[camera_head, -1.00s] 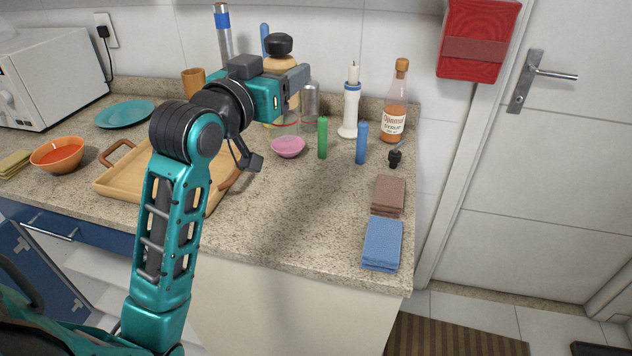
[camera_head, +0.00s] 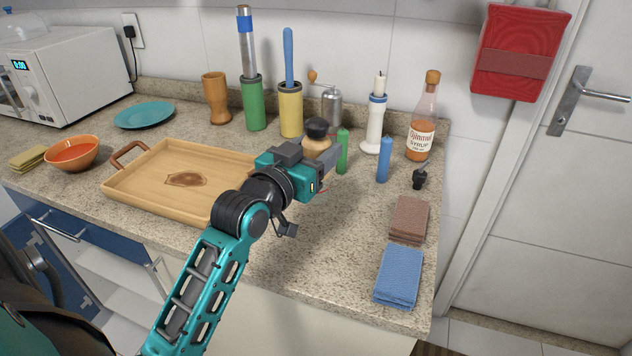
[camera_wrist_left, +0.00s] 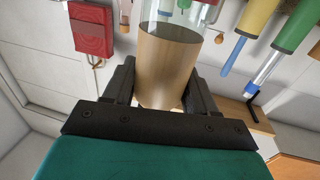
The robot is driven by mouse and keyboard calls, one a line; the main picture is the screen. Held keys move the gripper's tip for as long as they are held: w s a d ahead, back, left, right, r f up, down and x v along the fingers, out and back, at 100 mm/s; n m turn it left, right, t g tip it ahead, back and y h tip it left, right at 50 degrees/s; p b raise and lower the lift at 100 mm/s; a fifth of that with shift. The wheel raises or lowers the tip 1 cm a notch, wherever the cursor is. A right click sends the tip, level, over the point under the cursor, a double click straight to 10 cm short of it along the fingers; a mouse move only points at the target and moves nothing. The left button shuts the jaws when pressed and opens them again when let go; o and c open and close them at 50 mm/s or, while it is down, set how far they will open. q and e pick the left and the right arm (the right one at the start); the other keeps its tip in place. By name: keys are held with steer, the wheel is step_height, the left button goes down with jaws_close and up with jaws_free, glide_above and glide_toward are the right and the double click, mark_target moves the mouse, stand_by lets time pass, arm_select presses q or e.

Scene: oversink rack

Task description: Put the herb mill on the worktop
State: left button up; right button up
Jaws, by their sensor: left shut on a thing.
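My left gripper (camera_head: 325,160) is shut on the herb mill (camera_head: 316,146), which has a black knob and a pale wooden body. It is low over the worktop (camera_head: 300,240), right of the wooden tray. My gripper hides the mill's lower part in the head view, so I cannot tell if it touches the worktop. In the left wrist view the mill's wooden body (camera_wrist_left: 168,65) sits between the two dark fingers (camera_wrist_left: 165,88), with a clear section above. My right gripper is not in view.
A green candle (camera_head: 342,152) and a blue candle (camera_head: 383,160) stand just right of the mill. A metal grinder (camera_head: 331,105) and a yellow holder (camera_head: 291,110) stand behind. The tray (camera_head: 130,195) is left. Bare worktop lies in front, left of the blue cloth (camera_head: 398,275).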

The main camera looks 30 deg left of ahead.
arm_select(q)
steer(key=shift+f+b, duration=0.5)
steer(key=shift+f, duration=2.25)
steer(key=shift+f, duration=0.15)
steer(key=o, duration=1.2)
steer(key=shift+s, duration=0.15)
steer(key=s, duration=1.1)
steer(key=shift+s+d, duration=0.3)
steer(key=shift+s, duration=0.05)
